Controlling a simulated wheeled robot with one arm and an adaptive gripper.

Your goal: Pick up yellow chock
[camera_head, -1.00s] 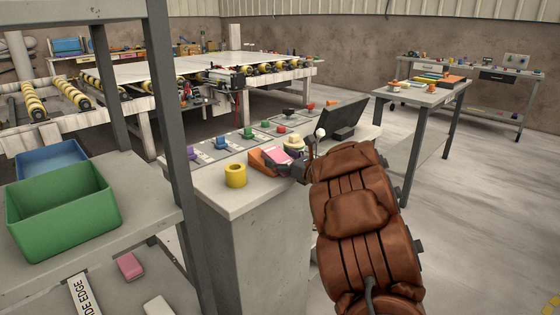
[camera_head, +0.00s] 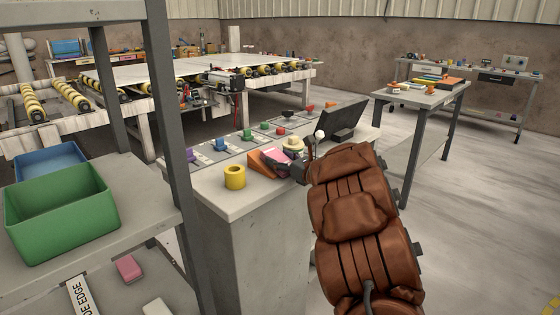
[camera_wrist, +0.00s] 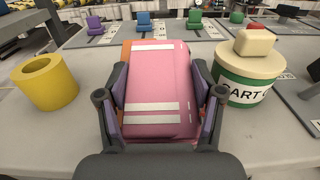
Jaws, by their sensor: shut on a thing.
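A pink block with white stripes (camera_wrist: 157,88) stands between the purple-padded fingers of my gripper (camera_wrist: 160,105) in the wrist view; the fingers are shut on its sides. It also shows in the head view (camera_head: 276,157), at the end of my arm over the slab's near part. An orange wedge-shaped piece (camera_head: 260,164) lies right beside it, mostly hidden behind the pink block in the wrist view. The only yellow thing close by is a hollow cylinder (camera_head: 235,177), which also shows left of my gripper in the wrist view (camera_wrist: 46,82), apart from it. I see no clearly yellow chock.
A green and cream round container (camera_wrist: 250,68) stands close right of my gripper. Several coloured pieces sit on a panel behind. A dark screen (camera_head: 338,117) stands at the back right of the slab. A shelf with a green bin (camera_head: 62,215) and a grey post is at left.

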